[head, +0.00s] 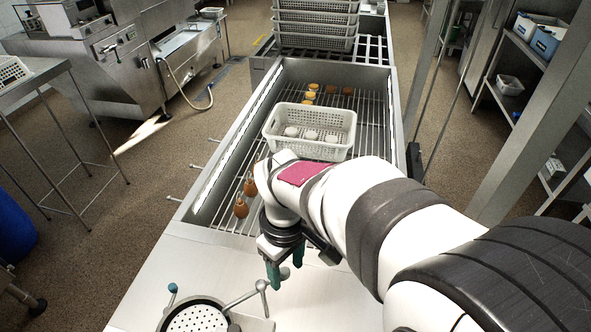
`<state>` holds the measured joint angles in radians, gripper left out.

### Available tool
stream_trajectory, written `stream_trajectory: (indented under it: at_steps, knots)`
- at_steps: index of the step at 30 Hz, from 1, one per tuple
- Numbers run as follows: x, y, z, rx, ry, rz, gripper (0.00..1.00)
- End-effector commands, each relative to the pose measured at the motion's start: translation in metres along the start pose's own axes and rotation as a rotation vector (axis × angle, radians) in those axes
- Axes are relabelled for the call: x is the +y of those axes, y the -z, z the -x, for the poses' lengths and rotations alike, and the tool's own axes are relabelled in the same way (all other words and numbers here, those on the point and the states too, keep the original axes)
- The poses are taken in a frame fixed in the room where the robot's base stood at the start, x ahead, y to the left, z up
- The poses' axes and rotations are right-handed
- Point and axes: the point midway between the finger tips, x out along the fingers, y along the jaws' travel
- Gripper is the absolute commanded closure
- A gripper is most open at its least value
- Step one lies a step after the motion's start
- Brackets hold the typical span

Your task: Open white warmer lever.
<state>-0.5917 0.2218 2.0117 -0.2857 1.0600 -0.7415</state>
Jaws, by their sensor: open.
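A white device with a round perforated plate (198,319) sits at the bottom of the head view, cut off by the frame edge. A metal lever (243,297) with a grey ball end rises from its right side. A thin rod with a teal knob (172,288) stands at its left.
Behind my gripper, a wire conveyor (222,212) carries a white perforated basket (342,151) with pale round items. Brown pear-shaped items (241,208) lie left of my arm. Stacked baskets (316,24) stand at the far end. Bare metal counter (170,258) lies left of my gripper.

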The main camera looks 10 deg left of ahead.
Motion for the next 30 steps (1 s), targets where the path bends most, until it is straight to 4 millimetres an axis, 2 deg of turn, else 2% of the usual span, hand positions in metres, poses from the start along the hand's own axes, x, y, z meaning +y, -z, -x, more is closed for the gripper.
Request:
stream_trajectory:
  at_steps: [13,23,25,26,28,30]
  knots:
    - [0.0,0.0,0.048,0.001,0.0,-0.001,0.43]
    - [0.0,-0.001,0.053,-0.001,0.001,-0.004,0.43]
    - [0.003,-0.016,0.057,0.002,0.008,-0.085,0.43]
    - [0.006,-0.03,0.06,0.005,0.015,-0.17,0.43]
    - [0.007,-0.082,0.068,0.016,0.044,-0.477,0.43]
    - [-0.005,-0.134,0.068,0.023,0.084,-0.835,0.43]
